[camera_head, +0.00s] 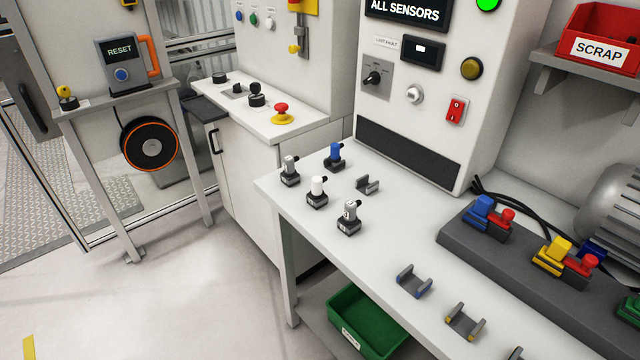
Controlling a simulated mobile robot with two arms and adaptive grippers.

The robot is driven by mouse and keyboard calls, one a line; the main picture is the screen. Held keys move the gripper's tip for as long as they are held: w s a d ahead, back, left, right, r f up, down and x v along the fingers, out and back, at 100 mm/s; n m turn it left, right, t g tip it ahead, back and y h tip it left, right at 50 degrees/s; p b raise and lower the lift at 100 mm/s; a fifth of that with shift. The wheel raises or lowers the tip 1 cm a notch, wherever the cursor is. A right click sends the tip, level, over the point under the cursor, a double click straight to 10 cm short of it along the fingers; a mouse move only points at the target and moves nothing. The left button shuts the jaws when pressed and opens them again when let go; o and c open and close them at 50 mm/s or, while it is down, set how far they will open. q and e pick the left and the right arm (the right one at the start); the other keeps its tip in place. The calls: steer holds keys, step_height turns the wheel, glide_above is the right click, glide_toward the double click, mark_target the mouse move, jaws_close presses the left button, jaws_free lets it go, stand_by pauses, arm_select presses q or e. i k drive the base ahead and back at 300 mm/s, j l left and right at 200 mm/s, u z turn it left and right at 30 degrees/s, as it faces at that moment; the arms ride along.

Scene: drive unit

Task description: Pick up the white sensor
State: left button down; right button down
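A white sensor (317,187) with a bright white cylindrical top stands upright in a dark base on the white bench (385,235), near its left end. A grey-white sensor (289,168) stands behind it to the left. Another grey-white sensor (349,213) stands in front of it to the right. A blue sensor (335,153) stands behind it. Neither of my grippers is in view.
An empty grey cradle (367,184) sits close to the sensors, and more cradles (412,281) line the bench's front. A dark block (500,240) with coloured connectors is at right. A green bin (365,322) is below. A control panel rises behind.

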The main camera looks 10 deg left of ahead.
mark_target(317, 191)
steer(key=i+j+z, duration=0.2)
steer(key=j, duration=0.15)
steer(key=j+z, duration=0.25)
steer(key=j, duration=0.15)
steer(key=i+j+z, duration=0.2)
steer(key=j, duration=0.2)
steer(key=k, duration=0.05)
